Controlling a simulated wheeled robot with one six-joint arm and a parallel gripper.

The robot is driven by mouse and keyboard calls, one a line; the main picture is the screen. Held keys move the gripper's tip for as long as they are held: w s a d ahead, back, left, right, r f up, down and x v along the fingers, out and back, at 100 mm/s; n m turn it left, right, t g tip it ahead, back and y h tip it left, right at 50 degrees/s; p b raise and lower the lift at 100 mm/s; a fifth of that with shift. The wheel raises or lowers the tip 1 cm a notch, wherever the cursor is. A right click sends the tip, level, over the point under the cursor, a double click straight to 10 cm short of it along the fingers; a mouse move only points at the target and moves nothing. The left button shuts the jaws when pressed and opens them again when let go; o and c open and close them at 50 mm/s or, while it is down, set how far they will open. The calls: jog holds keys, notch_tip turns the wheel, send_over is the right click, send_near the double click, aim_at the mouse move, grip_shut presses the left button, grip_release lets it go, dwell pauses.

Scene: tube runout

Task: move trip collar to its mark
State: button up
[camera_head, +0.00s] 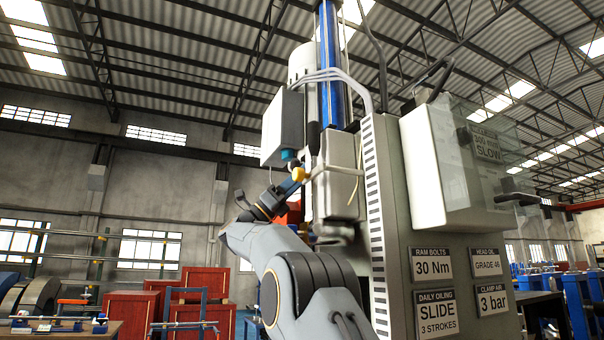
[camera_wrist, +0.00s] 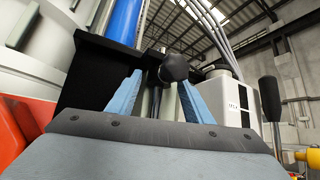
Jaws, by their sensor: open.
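In the wrist view, my gripper (camera_wrist: 161,78) is open, with its two blue fingers apart. A dark rounded piece with a knob-like end (camera_wrist: 175,67) shows between and beyond the fingertips, beside a slim dark upright rod. It may be the trip collar, but I cannot tell for sure. I cannot tell whether either finger touches it. No mark can be made out in either view. In the head view, my arm reaches up to the left side of the grey machine (camera_head: 408,190), and its gripper end is small and hard to make out there.
A blue column (camera_wrist: 124,20) rises behind a black plate (camera_wrist: 85,75) in the wrist view. A pale box (camera_wrist: 222,97) and a black-handled lever (camera_wrist: 270,100) stand at right. A red block (camera_wrist: 22,125) is at left. A scale strip (camera_head: 375,220) runs up the machine's edge.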

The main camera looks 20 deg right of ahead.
jog(key=b+v, duration=0.3)
jog(key=v, duration=0.4)
jog(key=shift+a+f, duration=0.25)
jog(key=shift+a, duration=0.05)
jog(key=shift+w, duration=0.1)
